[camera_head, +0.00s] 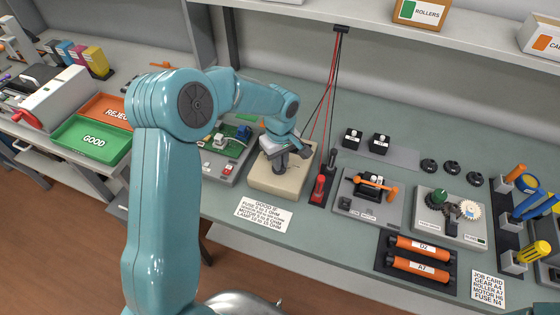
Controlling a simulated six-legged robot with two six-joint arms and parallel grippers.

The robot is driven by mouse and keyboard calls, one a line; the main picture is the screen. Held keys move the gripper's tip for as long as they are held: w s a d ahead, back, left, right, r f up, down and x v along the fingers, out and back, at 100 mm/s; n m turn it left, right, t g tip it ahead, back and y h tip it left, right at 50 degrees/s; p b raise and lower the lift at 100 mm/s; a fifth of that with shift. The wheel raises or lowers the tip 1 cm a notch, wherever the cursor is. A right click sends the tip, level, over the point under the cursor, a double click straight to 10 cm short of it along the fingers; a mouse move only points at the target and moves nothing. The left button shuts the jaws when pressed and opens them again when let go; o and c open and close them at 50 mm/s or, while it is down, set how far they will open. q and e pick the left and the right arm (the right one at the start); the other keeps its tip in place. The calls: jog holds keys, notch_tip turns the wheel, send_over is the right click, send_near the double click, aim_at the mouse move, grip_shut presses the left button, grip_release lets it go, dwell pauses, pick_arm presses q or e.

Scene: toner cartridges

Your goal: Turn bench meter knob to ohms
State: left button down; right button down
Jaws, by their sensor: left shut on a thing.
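The bench meter is a beige box (262,184) in the middle of the bench. My left arm reaches over it from the left, and my left gripper (281,158) points down onto its top. The gripper is shut on the dark knob (282,170) there, which is mostly hidden by the fingers. The knob's markings and setting cannot be read, and the meter's display is hidden. My right gripper is not in view.
A printed card (264,214) lies in front of the meter. Red and black probes (318,188) stand right of it, with leads hanging from above. A circuit board tray (225,165) is close on the left. The fuser-like roller tray (421,262) is at right.

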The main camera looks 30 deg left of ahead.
pick_arm(q)
jog(key=m+b, duration=0.1)
jog(key=m, duration=0.1)
jog(key=shift+m, duration=0.3)
jog(key=m+b, duration=0.1)
jog(key=m, duration=0.1)
jog(key=shift+m, duration=0.4)
jog(key=m+b, duration=0.1)
jog(key=m, duration=0.4)
jog(key=shift+s+a, duration=0.1)
jog(key=shift+a, duration=0.05)
jog(key=m, duration=0.5)
jog(key=shift+a+r+m, duration=0.1)
jog(key=shift+a+m, duration=0.05)
jog(key=shift+m, duration=0.25)
jog(key=m, duration=0.6)
jog(key=shift+a, duration=0.1)
jog(key=c, duration=1.2)
grip_release()
notch_tip(320, 180, up, 16)
jog(key=shift+r, duration=0.2)
